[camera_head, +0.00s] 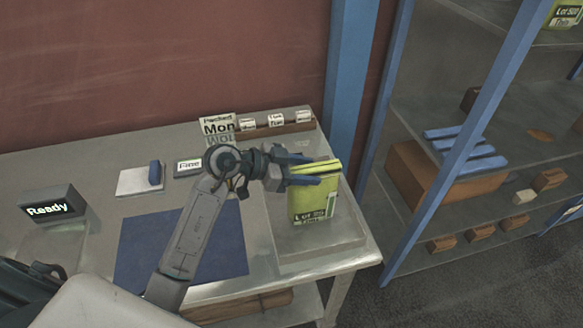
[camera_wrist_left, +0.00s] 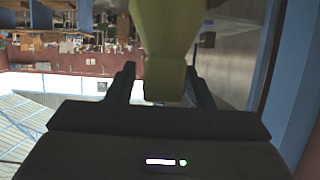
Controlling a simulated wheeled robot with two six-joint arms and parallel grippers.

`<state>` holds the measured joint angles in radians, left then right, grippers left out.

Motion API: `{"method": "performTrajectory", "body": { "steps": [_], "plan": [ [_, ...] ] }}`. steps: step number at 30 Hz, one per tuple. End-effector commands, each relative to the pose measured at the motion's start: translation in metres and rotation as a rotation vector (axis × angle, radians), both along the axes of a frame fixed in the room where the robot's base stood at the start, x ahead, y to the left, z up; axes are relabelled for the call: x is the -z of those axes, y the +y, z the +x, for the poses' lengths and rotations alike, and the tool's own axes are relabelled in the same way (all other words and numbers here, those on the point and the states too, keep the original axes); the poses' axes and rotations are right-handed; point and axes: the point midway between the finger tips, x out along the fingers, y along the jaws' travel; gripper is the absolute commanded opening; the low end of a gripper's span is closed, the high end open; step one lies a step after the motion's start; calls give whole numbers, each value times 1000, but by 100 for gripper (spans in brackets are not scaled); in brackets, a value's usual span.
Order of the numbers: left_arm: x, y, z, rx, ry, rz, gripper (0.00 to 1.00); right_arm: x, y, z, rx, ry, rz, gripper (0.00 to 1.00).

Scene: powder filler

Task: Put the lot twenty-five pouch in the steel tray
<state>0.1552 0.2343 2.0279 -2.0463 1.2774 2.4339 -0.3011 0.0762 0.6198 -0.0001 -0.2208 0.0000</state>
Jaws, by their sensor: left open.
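A yellow-green pouch (camera_head: 313,203) stands upright at the right end of the table, over the steel tray (camera_head: 347,238). Its label begins with "Lot"; the number is too small to read surely. Its lower end appears to rest on the tray floor. My left gripper (camera_head: 314,169) is open, with one finger on each side of the pouch's upper part. In the left wrist view the pouch (camera_wrist_left: 165,60) is between the two fingers (camera_wrist_left: 163,85); I cannot tell whether they touch it. My right gripper is not in view.
A blue mat (camera_head: 180,250) lies mid-table. Behind it are a white pad with a blue block (camera_head: 155,173), a "Fine" sign (camera_head: 188,166) and a "Mon" card (camera_head: 217,128) beside a small rack. A "Ready" display (camera_head: 52,207) stands left. A blue-framed shelf (camera_head: 455,145) is right.

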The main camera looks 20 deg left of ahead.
Motion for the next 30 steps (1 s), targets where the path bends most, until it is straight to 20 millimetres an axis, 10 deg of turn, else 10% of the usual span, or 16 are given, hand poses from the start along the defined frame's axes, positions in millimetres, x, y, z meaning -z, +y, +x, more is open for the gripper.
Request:
{"method": "performTrajectory", "body": {
  "steps": [30],
  "plan": [
    [-39,85,-57,0,1,5,47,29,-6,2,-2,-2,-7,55]
  ]
}}
